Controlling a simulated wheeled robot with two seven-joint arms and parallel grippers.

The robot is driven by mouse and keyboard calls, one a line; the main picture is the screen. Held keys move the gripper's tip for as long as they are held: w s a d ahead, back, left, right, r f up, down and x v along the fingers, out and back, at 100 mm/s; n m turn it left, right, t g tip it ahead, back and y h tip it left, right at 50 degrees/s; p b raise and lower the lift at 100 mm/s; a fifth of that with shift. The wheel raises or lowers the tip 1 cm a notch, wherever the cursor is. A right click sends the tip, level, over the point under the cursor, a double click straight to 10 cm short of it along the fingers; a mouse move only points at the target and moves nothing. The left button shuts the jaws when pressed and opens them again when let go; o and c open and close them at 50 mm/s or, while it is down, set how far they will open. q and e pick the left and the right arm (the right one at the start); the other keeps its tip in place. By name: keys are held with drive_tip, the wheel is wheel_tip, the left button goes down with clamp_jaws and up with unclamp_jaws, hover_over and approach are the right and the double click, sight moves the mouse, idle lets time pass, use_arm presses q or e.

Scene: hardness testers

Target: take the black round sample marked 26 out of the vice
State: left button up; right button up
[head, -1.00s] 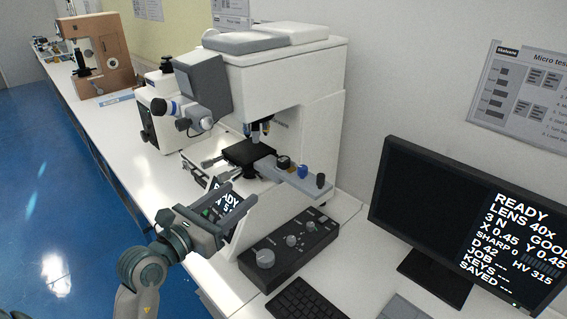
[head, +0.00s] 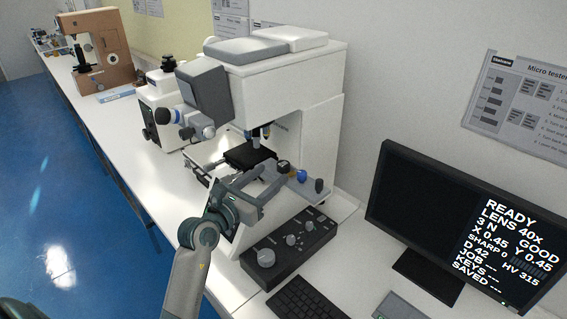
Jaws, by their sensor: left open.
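My left gripper (head: 273,173) is open, with its two fingers reaching up and right over the front of the white tester (head: 282,90). Nothing shows held between them. The black stage (head: 248,154) of the tester lies just behind and above the fingers, under the lenses. I cannot make out the vice or the black sample marked 26; the fingers may hide part of that area. My right gripper is not in view.
A black control box with knobs (head: 290,249), a keyboard (head: 298,302) and a monitor (head: 450,225) are to the right. Lenses (head: 256,137) hang over the stage.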

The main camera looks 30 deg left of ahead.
sight(279, 168)
use_arm(q)
drive_tip(key=shift+w, duration=0.1)
idle(0.3)
drive_tip(key=w+p, duration=0.3)
drive_tip(key=w, duration=0.1)
drive_tip(key=shift+d, duration=0.15)
drive_tip(key=shift+w+d+f, duration=0.1)
drive_tip(key=shift+w+f, duration=0.05)
drive_tip(key=shift+w, duration=0.45)
drive_tip(key=c, duration=1.1)
